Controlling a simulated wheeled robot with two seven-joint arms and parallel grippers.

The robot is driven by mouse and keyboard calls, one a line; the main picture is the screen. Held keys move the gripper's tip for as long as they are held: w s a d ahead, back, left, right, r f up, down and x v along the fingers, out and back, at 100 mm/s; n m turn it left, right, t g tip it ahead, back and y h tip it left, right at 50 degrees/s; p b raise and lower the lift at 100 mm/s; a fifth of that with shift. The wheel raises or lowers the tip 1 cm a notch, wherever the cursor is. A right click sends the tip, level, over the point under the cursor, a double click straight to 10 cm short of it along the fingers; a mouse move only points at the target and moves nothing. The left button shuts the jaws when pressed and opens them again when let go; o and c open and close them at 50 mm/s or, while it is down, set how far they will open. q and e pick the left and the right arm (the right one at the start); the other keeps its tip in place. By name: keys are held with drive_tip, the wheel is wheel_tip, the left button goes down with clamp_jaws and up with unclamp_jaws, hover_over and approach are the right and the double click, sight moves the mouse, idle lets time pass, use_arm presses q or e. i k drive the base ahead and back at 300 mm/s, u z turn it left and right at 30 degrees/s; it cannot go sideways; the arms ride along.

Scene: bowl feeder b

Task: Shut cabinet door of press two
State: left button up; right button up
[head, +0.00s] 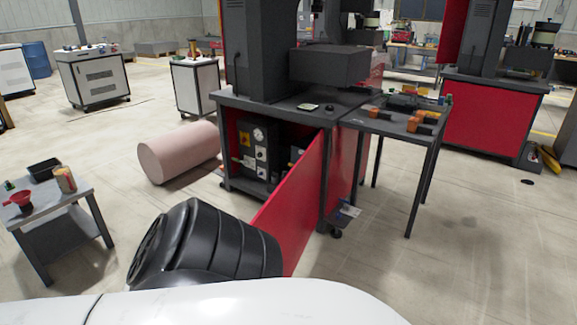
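The press (258,50) stands in the middle of the head view on a dark grey and red cabinet (341,165). Its red door (300,197) stands open, swung out toward me. The open cabinet front shows a dark control box (256,150) with a round gauge and knobs. A black ribbed drum (215,245) lies tilted in front of the door and hides its lower near part. I cannot tell whether drum and door touch. Neither of my grippers is in view.
A pink cylinder (178,153) lies on the floor left of the cabinet. A small grey table (66,209) stands at the left, and a dark table (395,124) with orange parts stands right of the press. The floor at the lower right is clear.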

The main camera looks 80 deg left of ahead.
sight(290, 214)
drive_tip(key=u, duration=2.5)
drive_tip(key=i, duration=1)
drive_tip(key=u, duration=1.55)
drive_tip(key=k, duration=0.9)
drive_tip(key=z, duration=1.3)
drive_tip(key=i, duration=0.5)
